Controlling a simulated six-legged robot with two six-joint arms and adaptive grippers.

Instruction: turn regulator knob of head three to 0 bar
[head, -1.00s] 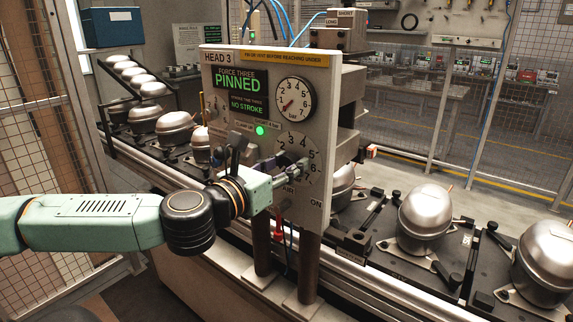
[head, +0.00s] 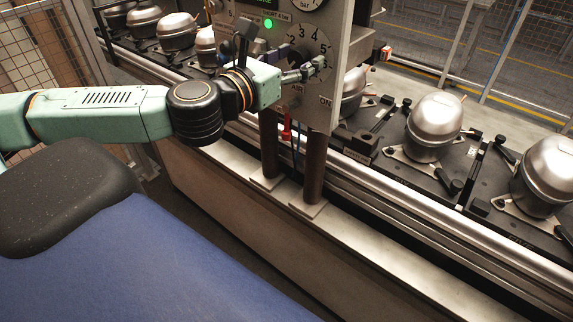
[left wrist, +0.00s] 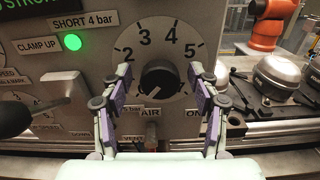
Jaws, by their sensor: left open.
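The regulator knob (left wrist: 159,80) is a black round knob on a numbered dial of the grey head panel (left wrist: 90,85). In the left wrist view its pale pointer mark is at the lower left, away from the printed 2 to 5. My left gripper (left wrist: 160,84) is open, its purple-padded fingers on either side of the knob; I cannot tell whether they touch it. My right gripper is not in view.
A green lamp (left wrist: 72,42) is lit beside "CLAMP UP". A dark rounded lever (left wrist: 15,118) stands out at the panel's left. Below the panel are two posts (head: 315,170) and a red part (head: 287,127). Silver compressors (head: 435,125) stand on pallets along the conveyor.

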